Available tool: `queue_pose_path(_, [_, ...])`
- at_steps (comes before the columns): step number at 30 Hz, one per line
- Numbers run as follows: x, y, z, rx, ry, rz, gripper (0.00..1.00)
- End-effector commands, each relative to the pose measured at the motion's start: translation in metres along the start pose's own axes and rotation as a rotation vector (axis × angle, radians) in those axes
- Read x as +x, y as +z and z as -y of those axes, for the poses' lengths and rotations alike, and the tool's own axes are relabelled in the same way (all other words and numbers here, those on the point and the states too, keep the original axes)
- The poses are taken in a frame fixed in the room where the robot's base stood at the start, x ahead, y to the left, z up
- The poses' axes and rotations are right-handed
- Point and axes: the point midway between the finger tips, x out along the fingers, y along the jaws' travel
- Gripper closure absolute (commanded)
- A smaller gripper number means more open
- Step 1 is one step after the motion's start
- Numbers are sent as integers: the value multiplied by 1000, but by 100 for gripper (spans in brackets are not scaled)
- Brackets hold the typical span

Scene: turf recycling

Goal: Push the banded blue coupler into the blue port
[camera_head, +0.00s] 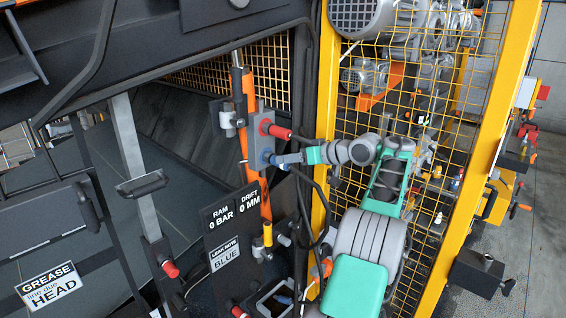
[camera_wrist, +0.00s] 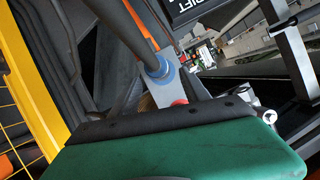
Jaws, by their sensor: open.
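The blue port (camera_head: 266,155) is on the grey block fixed to the orange upright bar, below the red port. The blue coupler (camera_head: 281,164) is at that port, with a black hose curving down to the right. Whether it is fully seated cannot be told. In the wrist view a blue ring (camera_wrist: 161,68) shows at the end of a thick dark hose; a band cannot be made out. My gripper (camera_head: 285,158) is open, with its tips close beside the blue coupler from the right. Contact cannot be told. In the wrist view my green gripper body fills the bottom.
A red coupler (camera_head: 279,132) sits just above at the red port. A black sign (camera_head: 236,208) reads RAM 0 BAR, DRIFT 0 MM; a note (camera_head: 225,254) below reads LEAK NOTE BLUE. A yellow post (camera_head: 325,110) and yellow mesh stand close behind my arm.

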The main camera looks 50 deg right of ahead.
Motion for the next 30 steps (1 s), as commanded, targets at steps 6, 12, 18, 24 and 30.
queue_pose_path(6, [-37,-2,0,1,1,1,46])
queue_pose_path(12, [-40,0,0,1,-1,1,46])
queue_pose_path(18, [-40,0,0,0,0,0,46])
queue_pose_path(24, [-40,10,-7,-42,23,43,46])
queue_pose_path(30, [-36,107,-98,189,264,219,46])
